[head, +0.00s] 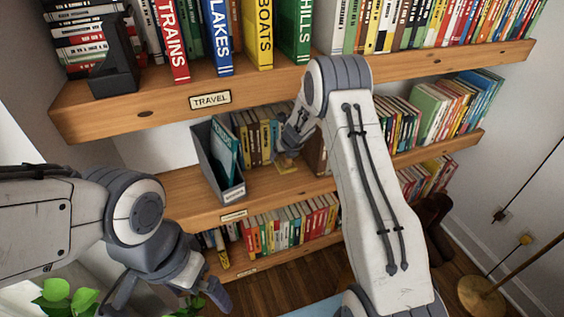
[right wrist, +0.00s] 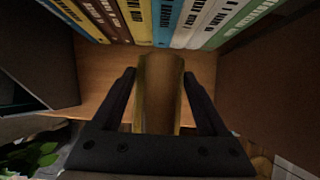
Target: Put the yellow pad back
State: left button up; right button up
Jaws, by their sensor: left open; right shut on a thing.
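My right gripper (head: 287,153) reaches into the middle shelf and is shut on the yellow pad (head: 287,165). In the head view my gripper hides part of the pad. My left gripper (head: 172,290) is open and empty at lower left, low in front of the shelves.
A grey magazine file (head: 205,160) with teal books stands left of the right gripper on the middle shelf (head: 185,190). Rows of books (head: 252,135) stand behind and to the right. The upper shelf (head: 130,112) overhangs. A green plant (head: 55,295) is at lower left.

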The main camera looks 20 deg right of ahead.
notch_tip(320, 180, down, 2)
jog(key=b, duration=0.2)
jog(key=shift+f+b, duration=0.25)
jog(key=shift+b, duration=0.15)
notch_tip(320, 180, down, 4)
jog(key=b, duration=0.3)
jog(key=shift+f+b, duration=0.2)
jog(key=shift+b, duration=0.2)
jog(key=shift+w, duration=0.2)
jog(key=shift+f, duration=0.1)
jog(key=shift+f, duration=0.15)
jog(key=o, duration=1.6)
